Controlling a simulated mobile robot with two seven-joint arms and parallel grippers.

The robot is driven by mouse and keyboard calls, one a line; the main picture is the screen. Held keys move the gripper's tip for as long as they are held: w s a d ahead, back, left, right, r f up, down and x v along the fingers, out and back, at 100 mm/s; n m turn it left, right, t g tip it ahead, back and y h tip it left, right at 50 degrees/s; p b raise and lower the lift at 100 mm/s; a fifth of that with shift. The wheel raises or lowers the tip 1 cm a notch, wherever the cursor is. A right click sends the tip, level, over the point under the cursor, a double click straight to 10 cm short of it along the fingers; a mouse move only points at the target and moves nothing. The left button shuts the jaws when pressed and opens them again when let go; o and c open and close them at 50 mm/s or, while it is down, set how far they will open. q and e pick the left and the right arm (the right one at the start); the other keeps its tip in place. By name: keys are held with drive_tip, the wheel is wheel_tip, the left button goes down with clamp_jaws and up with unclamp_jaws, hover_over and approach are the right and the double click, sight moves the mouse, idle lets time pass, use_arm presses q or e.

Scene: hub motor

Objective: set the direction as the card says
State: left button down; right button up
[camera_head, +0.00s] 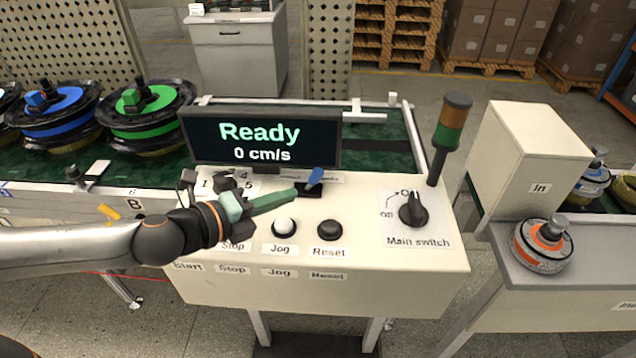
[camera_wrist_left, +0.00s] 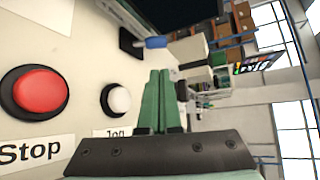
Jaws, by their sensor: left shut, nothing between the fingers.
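The direction switch shows as a blue lever (camera_head: 315,177) on a black base (camera_head: 307,190), on the control panel (camera_head: 365,255) below the display. In the head view the lever leans up and to the right. The left wrist view shows the same blue lever (camera_wrist_left: 156,42) and its black base (camera_wrist_left: 131,42). My left gripper (camera_head: 295,192) is shut and empty, its green fingertips just left of the switch. In the left wrist view the fingertips (camera_wrist_left: 160,73) appear apart from the lever. I cannot pick out a readable direction card. My right gripper is not in view.
The display (camera_head: 260,140) reads "Ready, 0 cm/s". A white Jog button (camera_head: 284,227), dark Reset button (camera_head: 330,230) and main switch knob (camera_head: 412,209) sit on the panel. A red Stop button (camera_wrist_left: 40,92) is near my gripper. A signal tower (camera_head: 449,135) stands at right.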

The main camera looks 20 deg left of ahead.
sight(313, 179)
use_arm(q)
drive_tip(key=p+x, duration=0.1)
drive_tip(key=x, duration=0.8)
drive_tip(key=shift+s+p, duration=0.1)
drive_tip(key=shift+p, duration=0.2)
drive_tip(key=shift+s+a+r, duration=0.1)
drive_tip(key=shift+a, duration=0.1)
idle(0.6)
drive_tip(key=shift+s+a+n+h+b, duration=0.1)
drive_tip(key=shift+a+n+h+b, duration=0.15)
drive_tip(key=shift+n+h+b, duration=0.15)
drive_tip(key=shift+a+r+t, duration=0.15)
drive_tip(key=shift+a+t, duration=0.1)
drive_tip(key=shift+t, duration=0.05)
drive_tip(key=shift+s+a+r+p, duration=0.1)
drive_tip(key=shift+s+a+p, duration=0.1)
drive_tip(key=shift+a+p, duration=0.35)
idle(0.3)
drive_tip(key=shift+s+a, duration=0.1)
drive_tip(key=shift+a, duration=0.05)
